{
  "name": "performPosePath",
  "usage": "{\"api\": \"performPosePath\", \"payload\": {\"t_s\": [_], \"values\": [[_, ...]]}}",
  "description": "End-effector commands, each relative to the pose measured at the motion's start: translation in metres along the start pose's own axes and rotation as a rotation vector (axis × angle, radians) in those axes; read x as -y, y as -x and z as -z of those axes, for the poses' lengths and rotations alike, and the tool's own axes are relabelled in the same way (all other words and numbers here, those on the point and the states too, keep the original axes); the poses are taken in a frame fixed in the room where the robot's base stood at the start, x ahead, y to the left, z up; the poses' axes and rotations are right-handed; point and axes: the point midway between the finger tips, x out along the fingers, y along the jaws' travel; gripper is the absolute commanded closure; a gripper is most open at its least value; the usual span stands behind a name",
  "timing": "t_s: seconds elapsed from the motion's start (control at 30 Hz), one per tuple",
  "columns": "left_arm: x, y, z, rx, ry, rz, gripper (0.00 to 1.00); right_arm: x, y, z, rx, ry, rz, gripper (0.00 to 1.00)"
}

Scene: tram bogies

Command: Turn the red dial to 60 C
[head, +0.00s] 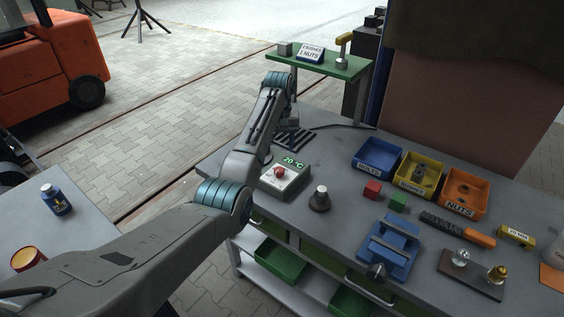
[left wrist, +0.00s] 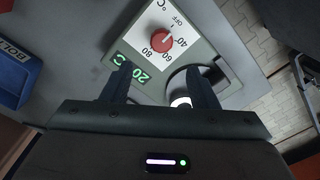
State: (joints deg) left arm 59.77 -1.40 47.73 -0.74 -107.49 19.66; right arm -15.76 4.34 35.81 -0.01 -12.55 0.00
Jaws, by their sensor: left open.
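The red dial (head: 280,171) sits on a white panel of a grey control box (head: 292,184) on the workbench. In the left wrist view the dial (left wrist: 162,41) is ringed by the marks OFF, 40, 60 and 80. The green display (head: 292,162) reads 20 °C; it also shows in the left wrist view (left wrist: 133,67). My left gripper (head: 290,127) is above and behind the box in the head view. In the left wrist view its open fingers (left wrist: 158,70) point toward the dial, with nothing between them and apart from it. My right gripper is out of view.
A dark stepped piece with a light top (head: 320,199) stands just right of the box. Blue (head: 361,171), yellow (head: 405,186) and orange (head: 449,203) bins, small blocks and a blue fixture (head: 389,247) lie farther right. A green stand (head: 345,68) is behind.

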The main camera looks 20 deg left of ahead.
Motion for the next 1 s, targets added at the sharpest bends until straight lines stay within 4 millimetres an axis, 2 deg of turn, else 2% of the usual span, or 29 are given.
{"api": "performPosePath", "payload": {"t_s": [0.2, 0.3, 0.43, 0.5, 0.7, 0.97, 1.0], "values": [[0.000, -0.036, -0.001, 0.005, 0.000, 0.002, 0.46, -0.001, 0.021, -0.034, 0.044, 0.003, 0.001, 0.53], [0.001, -0.056, -0.001, 0.006, 0.000, 0.002, 0.46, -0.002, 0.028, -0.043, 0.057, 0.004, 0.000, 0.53], [0.000, -0.078, -0.001, 0.003, 0.000, 0.001, 0.46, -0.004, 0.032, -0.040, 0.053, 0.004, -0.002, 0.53], [0.000, -0.087, -0.001, 0.002, 0.000, 0.001, 0.46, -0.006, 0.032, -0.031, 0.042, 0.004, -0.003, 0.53], [0.000, -0.099, -0.001, 0.001, 0.000, 0.000, 0.46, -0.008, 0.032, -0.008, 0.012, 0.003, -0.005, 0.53], [0.000, -0.100, -0.001, 0.000, 0.000, 0.000, 0.46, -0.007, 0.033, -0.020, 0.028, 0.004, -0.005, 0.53], [0.000, -0.100, -0.001, 0.000, 0.000, 0.000, 0.54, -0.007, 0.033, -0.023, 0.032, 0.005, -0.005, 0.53]]}}
